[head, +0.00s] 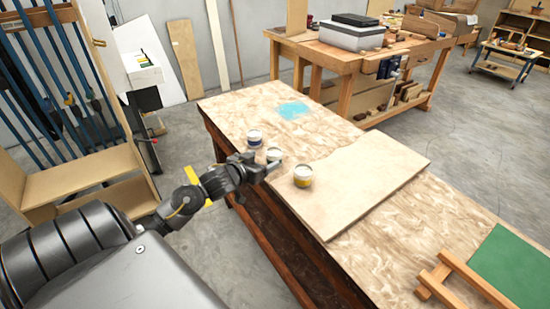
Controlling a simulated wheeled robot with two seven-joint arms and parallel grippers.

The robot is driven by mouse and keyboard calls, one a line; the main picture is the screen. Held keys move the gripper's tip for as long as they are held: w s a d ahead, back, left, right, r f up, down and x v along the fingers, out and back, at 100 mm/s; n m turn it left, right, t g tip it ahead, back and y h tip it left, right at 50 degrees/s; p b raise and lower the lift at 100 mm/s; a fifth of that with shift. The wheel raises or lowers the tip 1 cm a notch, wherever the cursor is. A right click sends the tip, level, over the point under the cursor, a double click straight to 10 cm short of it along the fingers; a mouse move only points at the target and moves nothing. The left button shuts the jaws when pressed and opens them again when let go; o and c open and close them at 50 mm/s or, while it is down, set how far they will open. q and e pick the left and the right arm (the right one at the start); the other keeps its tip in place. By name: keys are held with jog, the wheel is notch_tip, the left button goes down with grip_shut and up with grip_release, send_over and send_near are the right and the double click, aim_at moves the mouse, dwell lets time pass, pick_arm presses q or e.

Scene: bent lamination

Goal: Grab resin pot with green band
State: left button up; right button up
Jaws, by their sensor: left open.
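Three small pots stand in a row near the left edge of the workbench. The far pot (254,138) has a dark blue band. The near pot (303,176) has a yellowish band and stands on the pale board. The middle pot (274,154) has a pale top; its lower side is largely hidden by my left gripper, so I cannot tell its band colour. No green band shows clearly on any pot. My left gripper (266,167) is open, low at the middle pot's near side; I cannot tell whether it touches. My right gripper is not in view.
A pale board (365,180) lies on the workbench (240,109). A light blue patch (293,110) is beyond the pots. A green panel (515,268) and a wooden frame (463,279) are at the right front. Bench top around the blue patch is clear.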

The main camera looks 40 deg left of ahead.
aim_at(270, 157)
pick_arm(q)
jog(key=shift+x, duration=1.25)
jog(key=shift+d, duration=0.1)
jog(key=x, duration=0.5)
jog(key=shift+w+f, duration=0.1)
jog(key=shift+f, duration=0.15)
jog(key=c, duration=1.1)
jog(key=shift+r, duration=0.1)
